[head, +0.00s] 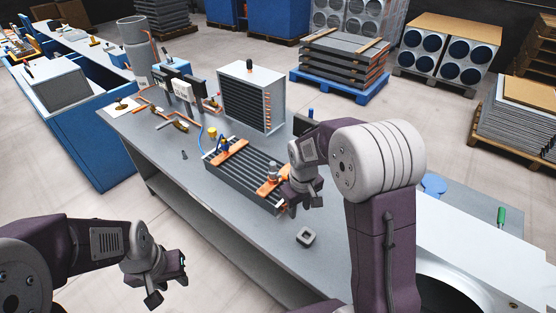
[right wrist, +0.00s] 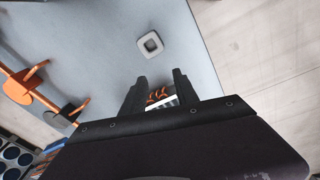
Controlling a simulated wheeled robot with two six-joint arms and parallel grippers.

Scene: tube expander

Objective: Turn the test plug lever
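A finned coil (head: 240,165) lies on the grey bench, with orange clamp bars across it. At its right end, beside my right gripper, stands a small copper-and-grey fitting (head: 273,171); I cannot tell whether this is the test plug or its lever. My right gripper (head: 303,203) is at that end of the coil. In the right wrist view its two black fingers (right wrist: 160,82) are apart, with orange tube bends (right wrist: 157,95) visible beyond the gap; contact cannot be told. My left gripper (head: 168,282) is open and empty, off the bench's front edge.
A grey square ring block (head: 307,237) lies on the bench and also shows in the right wrist view (right wrist: 150,44). A black-finned unit (head: 252,96) stands behind the coil. A green-handled tool (head: 501,215) lies at right. Bare bench surrounds the block.

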